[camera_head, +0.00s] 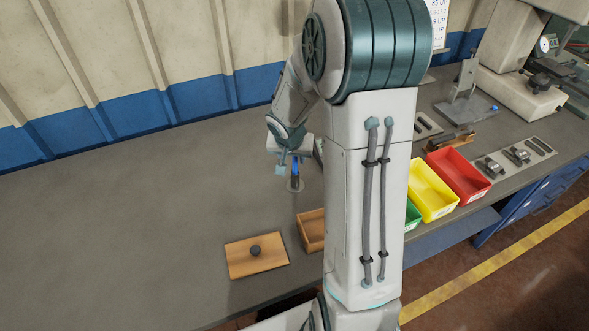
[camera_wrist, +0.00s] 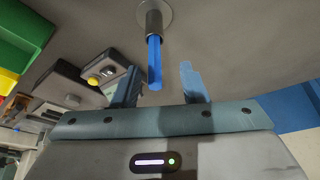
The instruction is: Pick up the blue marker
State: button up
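The blue marker (camera_head: 295,167) stands upright in a small grey round-based holder (camera_head: 295,185) on the workbench. In the wrist view the blue marker (camera_wrist: 154,65) points toward me from the holder (camera_wrist: 154,20). My gripper (camera_wrist: 160,75) is open, with one finger on each side of the marker's free end in that picture. A gap shows on both sides, and neither finger touches the marker. In the head view my gripper (camera_head: 287,168) is at the marker, and my arm hides part of it.
A wooden board with a dark knob (camera_head: 256,257) and a wooden box (camera_head: 311,230) lie nearer the bench's front edge. Yellow (camera_head: 432,190) and red (camera_head: 458,176) bins stand to the right, with a green bin (camera_head: 412,214) partly hidden. The bench (camera_head: 150,220) is clear on the left.

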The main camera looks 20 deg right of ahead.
aim_at(295, 161)
jog(key=x, duration=0.4)
jog(key=shift+s+d, duration=0.25)
jog(key=shift+w+d+f, duration=0.1)
jog(key=shift+w+f, duration=0.15)
jog(key=shift+f, duration=0.35)
grip_shut()
